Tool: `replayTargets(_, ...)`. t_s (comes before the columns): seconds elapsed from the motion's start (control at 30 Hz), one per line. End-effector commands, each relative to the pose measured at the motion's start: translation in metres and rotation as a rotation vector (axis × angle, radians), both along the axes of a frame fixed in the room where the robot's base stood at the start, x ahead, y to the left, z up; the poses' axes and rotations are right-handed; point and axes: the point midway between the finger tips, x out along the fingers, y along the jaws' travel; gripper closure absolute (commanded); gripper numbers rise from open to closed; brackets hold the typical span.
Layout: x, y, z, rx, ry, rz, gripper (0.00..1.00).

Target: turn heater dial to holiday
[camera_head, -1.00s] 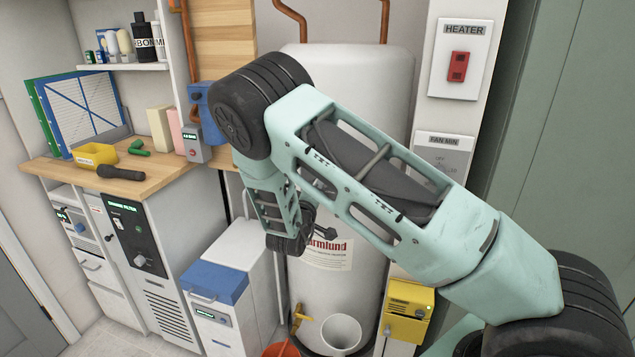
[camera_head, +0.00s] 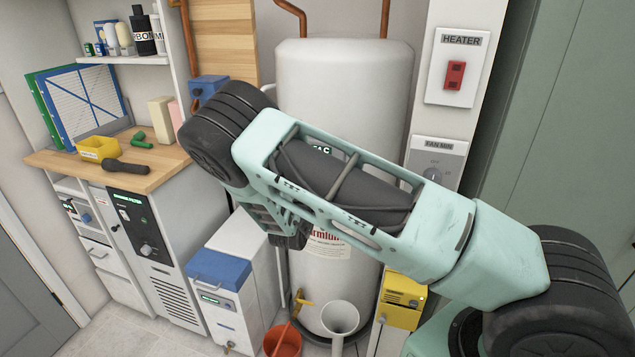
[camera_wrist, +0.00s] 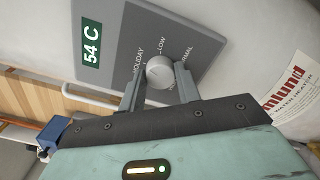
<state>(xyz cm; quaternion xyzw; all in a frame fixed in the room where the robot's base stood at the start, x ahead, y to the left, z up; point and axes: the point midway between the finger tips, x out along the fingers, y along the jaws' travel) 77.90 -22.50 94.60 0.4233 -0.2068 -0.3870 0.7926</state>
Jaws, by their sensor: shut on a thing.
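The heater dial (camera_wrist: 158,72) is a round pale knob on a grey panel (camera_wrist: 190,25) on the water heater. The panel is marked HOLIDAY, LOW and NORMAL, and a green display (camera_wrist: 91,44) reads 54 C. My gripper (camera_wrist: 160,82) is shut on the dial, one finger on each side. I cannot tell which mark the dial points at. In the head view the white water heater (camera_head: 345,85) stands upright behind my arm. My arm hides the dial and the gripper there.
A HEATER switch (camera_head: 455,75) and a FAN MIN dial (camera_head: 433,174) are on the wall at right. A wooden counter (camera_head: 150,160) is at left.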

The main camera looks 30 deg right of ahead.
Motion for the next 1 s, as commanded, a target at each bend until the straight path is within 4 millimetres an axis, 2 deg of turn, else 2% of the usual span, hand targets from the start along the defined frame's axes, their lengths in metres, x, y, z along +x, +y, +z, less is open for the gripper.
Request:
replayTargets(0.4,0.0001,0.0013,-0.0008,-0.147,0.195,0.002,0.90)
replayTargets(1.0,0.0002,0.0017,-0.0015,-0.182,0.238,0.003,0.90)
